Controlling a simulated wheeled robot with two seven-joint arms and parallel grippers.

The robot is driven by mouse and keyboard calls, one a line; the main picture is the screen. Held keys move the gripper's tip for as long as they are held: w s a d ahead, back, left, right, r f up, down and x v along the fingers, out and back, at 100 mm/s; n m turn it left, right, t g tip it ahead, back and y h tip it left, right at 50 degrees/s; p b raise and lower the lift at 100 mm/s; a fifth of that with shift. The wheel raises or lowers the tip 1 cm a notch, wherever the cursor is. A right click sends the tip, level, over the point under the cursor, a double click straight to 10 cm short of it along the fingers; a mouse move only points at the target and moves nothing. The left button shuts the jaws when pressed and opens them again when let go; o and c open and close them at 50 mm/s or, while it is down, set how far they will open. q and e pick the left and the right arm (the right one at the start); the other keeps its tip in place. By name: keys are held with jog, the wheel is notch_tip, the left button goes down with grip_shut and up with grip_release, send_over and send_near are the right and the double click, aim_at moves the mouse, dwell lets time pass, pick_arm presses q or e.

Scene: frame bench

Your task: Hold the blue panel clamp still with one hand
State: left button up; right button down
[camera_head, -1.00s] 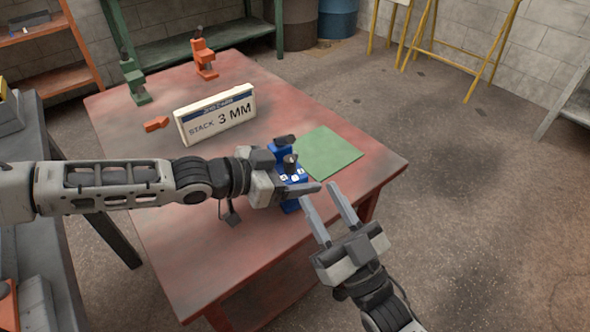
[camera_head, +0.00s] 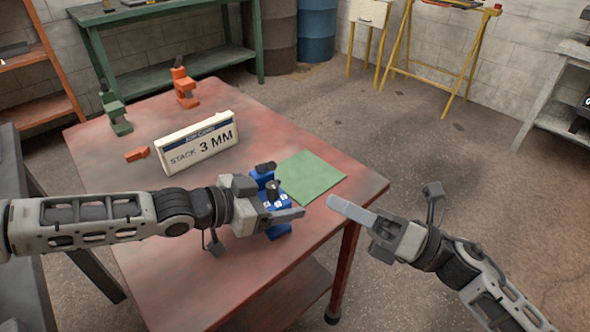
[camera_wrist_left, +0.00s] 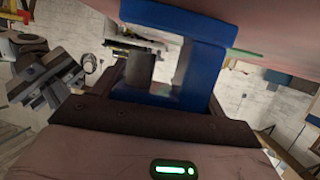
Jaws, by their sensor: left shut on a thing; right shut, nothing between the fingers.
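The blue panel clamp (camera_head: 266,181) stands on the red table, near its right part, with a dark knob and small white marks on it. My left gripper (camera_head: 282,212) is shut on the clamp from the near left side and partly hides it. In the left wrist view the blue clamp (camera_wrist_left: 205,72) sits between the fingers, with a grey cylinder inside its opening. My right gripper (camera_head: 340,203) is shut and empty, off the table's right edge, to the right of the clamp and apart from it.
A green square mat (camera_head: 310,178) lies just behind the clamp. A white "STACK 3 MM" sign (camera_head: 197,143) stands on the red table (camera_head: 150,265). An orange clamp (camera_head: 184,88), a green clamp (camera_head: 115,114) and a small orange block (camera_head: 137,155) are farther left.

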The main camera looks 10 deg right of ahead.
jog(key=w+d+n+g+h, duration=0.1)
jog(key=d+n+h, duration=0.1)
jog(key=n, duration=0.6)
jog(key=w+d+r+n+g+h, duration=0.1)
jog(key=d+n, duration=0.3)
jog(key=n, duration=0.5)
jog(key=shift+w+r+h, duration=0.2)
jog(key=shift+w+h, duration=0.05)
jog(key=shift+h, duration=0.55)
jog(key=shift+a, duration=0.1)
send_near(266, 167)
jog(key=w+f, duration=0.4)
jog(key=a, duration=0.1)
jog(key=a+r, duration=0.1)
jog(key=a, duration=0.2)
jog(key=shift+w+r, duration=0.2)
jog(key=shift+r, duration=0.15)
